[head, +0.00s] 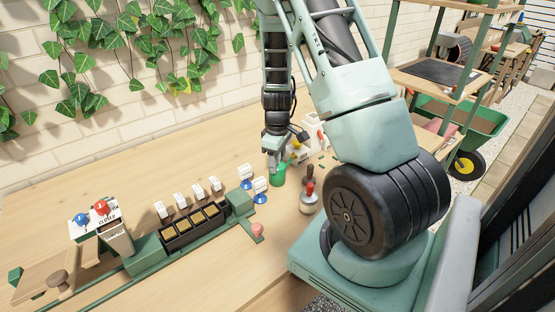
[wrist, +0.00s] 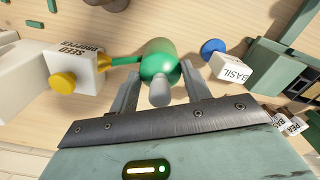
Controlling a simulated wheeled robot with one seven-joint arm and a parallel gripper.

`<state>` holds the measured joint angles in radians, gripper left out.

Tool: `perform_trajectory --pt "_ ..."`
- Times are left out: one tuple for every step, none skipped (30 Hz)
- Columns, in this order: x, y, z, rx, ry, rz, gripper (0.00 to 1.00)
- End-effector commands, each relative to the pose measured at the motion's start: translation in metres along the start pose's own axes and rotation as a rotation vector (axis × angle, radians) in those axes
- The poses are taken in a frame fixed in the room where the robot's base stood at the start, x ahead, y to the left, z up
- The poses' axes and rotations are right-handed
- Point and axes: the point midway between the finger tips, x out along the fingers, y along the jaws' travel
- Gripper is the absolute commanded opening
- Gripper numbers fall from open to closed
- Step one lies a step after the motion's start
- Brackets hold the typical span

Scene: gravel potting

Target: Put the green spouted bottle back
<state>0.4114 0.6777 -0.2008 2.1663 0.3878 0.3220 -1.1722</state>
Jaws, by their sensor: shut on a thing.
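The green spouted bottle (wrist: 158,62) is between the two fingers of my gripper (wrist: 160,88) in the wrist view. Its spout points left toward a white box labelled SEED DROPPER. In the head view the bottle (head: 278,175) shows below my gripper (head: 273,160), on or just above the wooden table; I cannot tell which. The gripper is shut on the bottle. The bottle's far side and base are hidden.
The seed dropper box (wrist: 72,68) with a yellow knob stands close by the spout. A BASIL marker (wrist: 230,69) with a blue base is on the other side. A green planter row (head: 195,225) and a red-topped tool (head: 309,198) stand nearby. The table's left back (head: 90,175) is clear.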

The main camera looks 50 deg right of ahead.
Motion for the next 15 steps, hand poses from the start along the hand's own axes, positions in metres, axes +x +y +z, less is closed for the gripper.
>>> perform_trajectory --pt "0.0005 0.0001 -0.0001 0.0 0.0 0.0 0.31" --pt "0.0016 0.0001 -0.0001 0.0 0.0 0.0 0.31" --pt "0.0033 0.0001 -0.0001 0.0 0.0 0.0 0.31" --pt "0.0043 0.0001 -0.0001 0.0 0.0 0.0 0.31" --pt "0.0035 0.0 -0.0001 0.0 0.0 0.0 0.53" --pt "0.0029 -0.0001 -0.0001 0.0 0.0 0.0 0.64" --pt "0.0028 0.0 0.0 0.0 0.0 0.0 0.69" --pt "0.0028 0.0 0.0 0.0 0.0 0.0 0.69" --pt "0.0028 -0.0001 0.0 0.0 0.0 0.0 0.69" --pt "0.0028 -0.0001 0.0 0.0 0.0 0.0 0.69" --pt "0.0028 -0.0001 0.0 0.0 0.0 0.0 0.69" --pt "0.0028 -0.0001 0.0 0.0 0.0 0.0 0.69" --pt "0.0027 -0.0001 0.0 0.0 0.0 0.0 0.69" --pt "0.0027 -0.0001 0.0 0.0 0.0 0.0 0.69" --pt "0.0021 -0.0001 0.0 0.0 0.0 0.0 0.69"
